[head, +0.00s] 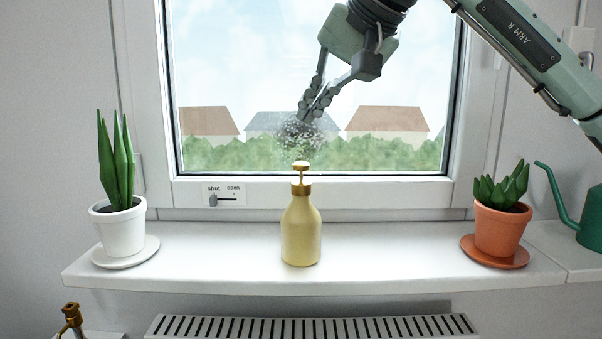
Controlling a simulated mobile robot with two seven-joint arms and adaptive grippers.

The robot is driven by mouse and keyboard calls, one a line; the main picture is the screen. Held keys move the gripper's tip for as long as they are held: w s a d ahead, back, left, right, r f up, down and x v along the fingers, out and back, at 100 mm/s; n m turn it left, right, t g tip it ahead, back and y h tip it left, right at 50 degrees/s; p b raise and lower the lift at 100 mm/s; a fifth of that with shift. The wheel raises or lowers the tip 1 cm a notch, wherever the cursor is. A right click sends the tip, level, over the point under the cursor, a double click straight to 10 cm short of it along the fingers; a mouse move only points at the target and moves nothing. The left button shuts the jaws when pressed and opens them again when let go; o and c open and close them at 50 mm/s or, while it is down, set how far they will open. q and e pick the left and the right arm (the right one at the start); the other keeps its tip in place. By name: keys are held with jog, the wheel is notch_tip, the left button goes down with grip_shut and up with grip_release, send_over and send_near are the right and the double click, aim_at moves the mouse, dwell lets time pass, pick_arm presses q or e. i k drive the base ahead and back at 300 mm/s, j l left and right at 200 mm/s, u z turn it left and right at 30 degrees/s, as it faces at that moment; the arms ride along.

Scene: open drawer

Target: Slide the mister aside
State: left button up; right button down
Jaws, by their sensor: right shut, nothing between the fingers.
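The mister (301,232) is a yellow-gold bottle with a brass pump top. It stands upright on the white windowsill (390,262), near the middle and in front of the window frame. My right gripper (310,108) comes down from the top right and is shut and empty. It shows above the mister's top against the window pane, apart from the mister. My left gripper is not in view.
A snake plant in a white pot (118,228) stands left on the sill; a succulent in a terracotta pot (499,232) stands right. A green watering can (590,222) is far right. A grey speckled smudge (297,135) shows at the pane. The sill beside the mister is clear.

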aim_at(300, 221)
jog(key=k+l, duration=1.2)
jog(key=l, duration=0.1)
